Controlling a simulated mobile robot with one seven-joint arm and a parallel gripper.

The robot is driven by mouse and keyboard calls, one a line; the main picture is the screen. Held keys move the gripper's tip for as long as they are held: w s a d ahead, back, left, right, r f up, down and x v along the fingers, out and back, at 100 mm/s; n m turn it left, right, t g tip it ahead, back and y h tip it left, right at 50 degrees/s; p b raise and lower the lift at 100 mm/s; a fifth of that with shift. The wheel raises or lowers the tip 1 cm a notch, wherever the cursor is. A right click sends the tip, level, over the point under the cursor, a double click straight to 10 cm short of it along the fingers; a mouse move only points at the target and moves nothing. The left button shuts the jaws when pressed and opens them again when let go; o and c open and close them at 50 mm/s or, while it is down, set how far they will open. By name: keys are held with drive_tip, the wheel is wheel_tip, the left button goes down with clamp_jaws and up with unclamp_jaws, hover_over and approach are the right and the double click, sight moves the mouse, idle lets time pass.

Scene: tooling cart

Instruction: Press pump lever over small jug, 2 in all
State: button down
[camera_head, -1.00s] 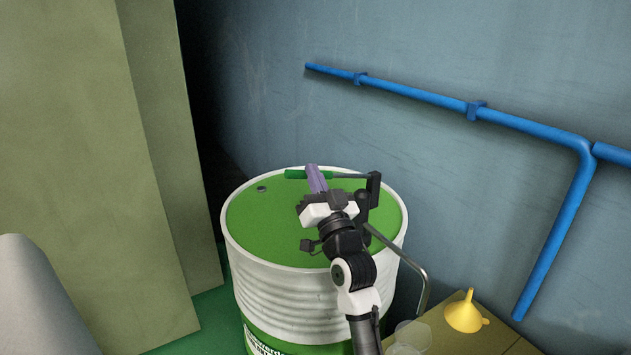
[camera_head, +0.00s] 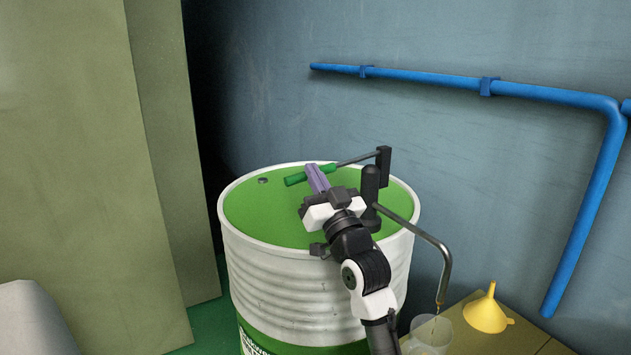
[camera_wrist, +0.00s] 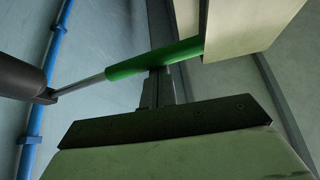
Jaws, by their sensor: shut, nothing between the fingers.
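The pump lever has a green handle (camera_head: 296,180) and a thin grey rod. It slopes down to the left from the dark pump body (camera_head: 370,190) on the green-topped drum. My gripper (camera_head: 313,172) is shut and empty, its fingers crossing the handle. In the wrist view the green handle (camera_wrist: 185,53) lies at the fingertips, apparently touching; it is not gripped. The small clear jug (camera_head: 431,336) stands under the curved spout (camera_head: 447,262), partly cut off by the lower frame edge. A thin yellowish trickle hangs from the spout over the jug.
The white-and-green drum (camera_head: 300,278) carries the pump. A yellow funnel (camera_head: 487,312) stands on a wooden surface (camera_head: 535,338) right of the jug. A blue pipe (camera_head: 590,200) runs along the wall. Olive panels (camera_head: 90,150) stand at the left.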

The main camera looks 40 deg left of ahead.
drive_tip(key=shift+w+f+b, duration=0.2)
drive_tip(key=shift+f+b, duration=1.2)
drive_tip(key=shift+f, duration=0.35)
wheel_tip(320, 180, up, 5)
drive_tip(key=p, duration=0.4)
drive_tip(key=b+v, duration=0.4)
drive_tip(key=v, duration=0.7)
drive_tip(key=shift+w+d, duration=0.15)
drive_tip(key=shift+d, duration=0.05)
drive_tip(key=shift+r, duration=0.2)
